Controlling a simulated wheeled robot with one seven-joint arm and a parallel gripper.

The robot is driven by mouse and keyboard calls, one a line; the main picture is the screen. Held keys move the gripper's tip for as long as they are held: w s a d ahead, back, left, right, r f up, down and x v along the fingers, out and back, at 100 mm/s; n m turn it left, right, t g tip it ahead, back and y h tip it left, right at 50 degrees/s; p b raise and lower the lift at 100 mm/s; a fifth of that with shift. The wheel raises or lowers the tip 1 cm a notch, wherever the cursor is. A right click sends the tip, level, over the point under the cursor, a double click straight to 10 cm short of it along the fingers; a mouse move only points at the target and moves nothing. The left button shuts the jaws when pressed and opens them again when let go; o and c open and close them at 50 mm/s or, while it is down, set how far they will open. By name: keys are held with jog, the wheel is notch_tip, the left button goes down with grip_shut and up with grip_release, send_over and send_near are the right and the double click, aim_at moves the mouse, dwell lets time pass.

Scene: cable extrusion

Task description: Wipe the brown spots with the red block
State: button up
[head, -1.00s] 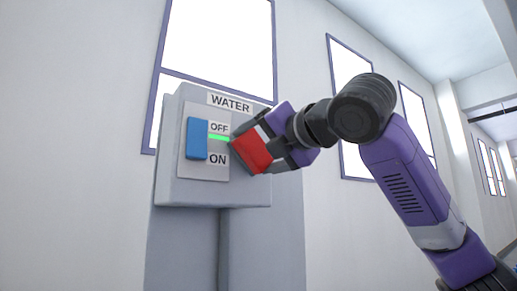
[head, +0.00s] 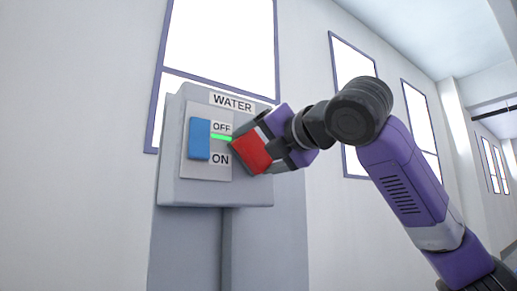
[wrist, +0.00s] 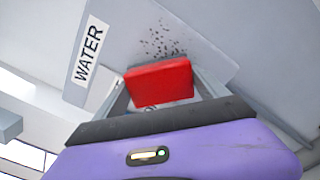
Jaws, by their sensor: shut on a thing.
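The red block (head: 251,151) is held in my gripper (head: 257,150), at the right side of the grey water box in the head view. The block (wrist: 159,82) also shows in the wrist view, between the fingers. My gripper is shut on it. Dark brown spots (wrist: 162,42) show in the wrist view on a grey surface just beyond the block's far edge. Some spots may be hidden behind the block. I cannot tell whether the block touches the surface. The spots do not show in the head view.
The grey box (head: 215,196) carries a WATER label (head: 232,101), OFF and ON marks, a green strip (head: 221,137) and a blue switch (head: 199,139). It stands on a grey post (head: 265,245). Windows line the wall behind. Open room lies to the right.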

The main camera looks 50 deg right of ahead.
jog(key=shift+w, duration=0.15)
jog(key=shift+d, duration=0.2)
jog(key=shift+s+d+p, duration=0.3)
jog(key=shift+d, duration=0.45)
jog(key=shift+s+d+p, duration=0.25)
jog(key=shift+s+d, duration=0.05)
jog(key=shift+d, duration=0.45)
jog(key=d+p, duration=0.1)
jog(key=d, duration=0.2)
jog(key=shift+s+d+p, duration=0.15)
jog(key=shift+d+p, duration=0.15)
jog(key=shift+a, duration=0.1)
